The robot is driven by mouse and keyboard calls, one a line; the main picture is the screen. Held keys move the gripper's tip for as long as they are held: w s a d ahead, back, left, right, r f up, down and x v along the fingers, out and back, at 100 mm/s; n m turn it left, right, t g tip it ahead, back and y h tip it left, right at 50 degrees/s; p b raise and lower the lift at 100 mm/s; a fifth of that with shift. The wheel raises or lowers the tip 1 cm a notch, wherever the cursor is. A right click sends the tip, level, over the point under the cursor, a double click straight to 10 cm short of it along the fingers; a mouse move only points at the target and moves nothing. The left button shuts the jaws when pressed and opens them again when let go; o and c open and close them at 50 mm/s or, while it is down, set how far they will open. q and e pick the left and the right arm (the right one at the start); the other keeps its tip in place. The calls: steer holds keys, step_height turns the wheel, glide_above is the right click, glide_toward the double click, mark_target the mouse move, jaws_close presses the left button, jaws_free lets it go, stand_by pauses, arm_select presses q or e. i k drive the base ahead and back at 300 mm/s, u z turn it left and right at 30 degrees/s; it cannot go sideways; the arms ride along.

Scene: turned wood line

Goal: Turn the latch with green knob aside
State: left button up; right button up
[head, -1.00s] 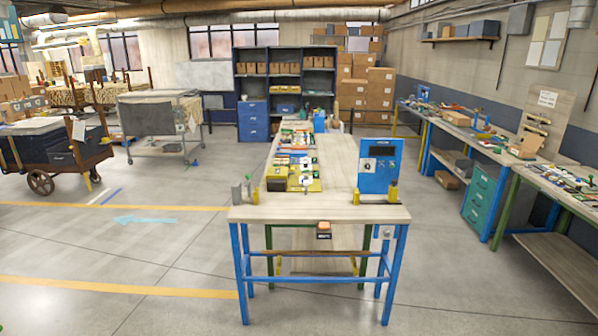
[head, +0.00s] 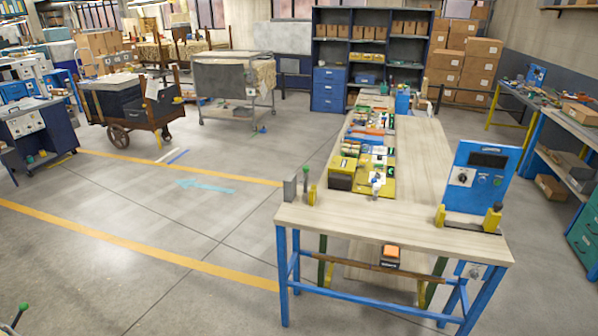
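A bright green ball knob (head: 23,307) on a thin dark stem shows at the bottom left edge of the head view. What it is mounted on is mostly cut off by the frame, so I cannot tell whether it belongs to a latch. Neither of my grippers is in view.
A parts board (head: 388,182) lies behind. A wooden cart (head: 125,108) and a grey trolley (head: 235,85) stand at the back left. The floor (head: 150,225) left of the bench is clear.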

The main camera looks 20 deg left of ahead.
mark_target(305, 168)
steer(key=u, duration=0.7)
steer(key=k, duration=0.6)
steer(key=u, duration=0.6)
steer(key=k, duration=0.55)
steer(key=z, duration=0.85)
steer(key=i, duration=0.75)
steer(key=z, duration=0.6)
steer(key=i, duration=0.8)
steer(key=u, duration=0.2)
